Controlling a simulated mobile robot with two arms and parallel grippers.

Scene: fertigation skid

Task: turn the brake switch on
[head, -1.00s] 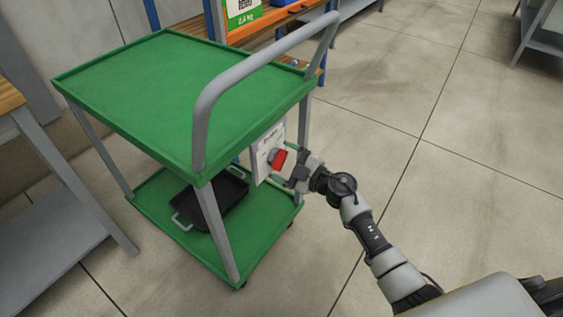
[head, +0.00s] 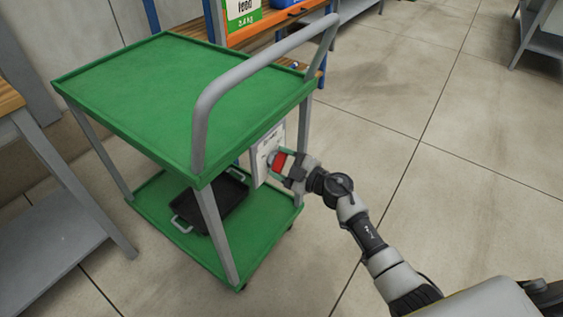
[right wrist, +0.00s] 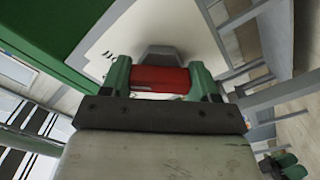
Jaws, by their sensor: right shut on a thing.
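The brake switch has a red handle (head: 280,162) on a pale panel (head: 262,158) fixed at the end of the green cart (head: 165,95), below its top deck. My right gripper (head: 286,165) is at the handle. In the right wrist view the red handle (right wrist: 160,79) lies between the two green fingertips of my right gripper (right wrist: 161,82), which is shut on it. A grey part of the switch (right wrist: 158,55) shows behind the handle. The panel's lettering is too small to read. My left gripper is not in view.
The cart's grey push bar (head: 250,75) arches above the panel. A black tray (head: 212,203) sits on the lower green deck. A grey bench (head: 45,210) stands at left and an orange-edged shelf (head: 270,22) behind.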

